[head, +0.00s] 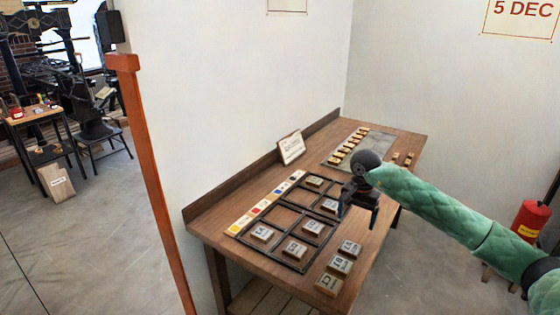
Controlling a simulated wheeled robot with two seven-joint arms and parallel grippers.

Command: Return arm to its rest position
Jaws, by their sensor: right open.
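My right arm, in a green quilted sleeve, comes in from the right edge in the head view. My right gripper (358,207) is black and hangs over the right side of the wooden table, by the dark divided frame. It is open, and I see nothing between its fingers. The dark frame (270,221) has several square compartments, some holding lettered blocks such as the one at its front left (262,233). My arm and gripper hide part of the table behind them. My left gripper is not in view.
Several loose lettered blocks (340,265) lie on the wooden table (215,233) right of the frame. A coloured strip (266,203), a small card (291,147) and a grey tray (378,143) with wooden pieces are farther back. A red extinguisher (527,222) stands at right.

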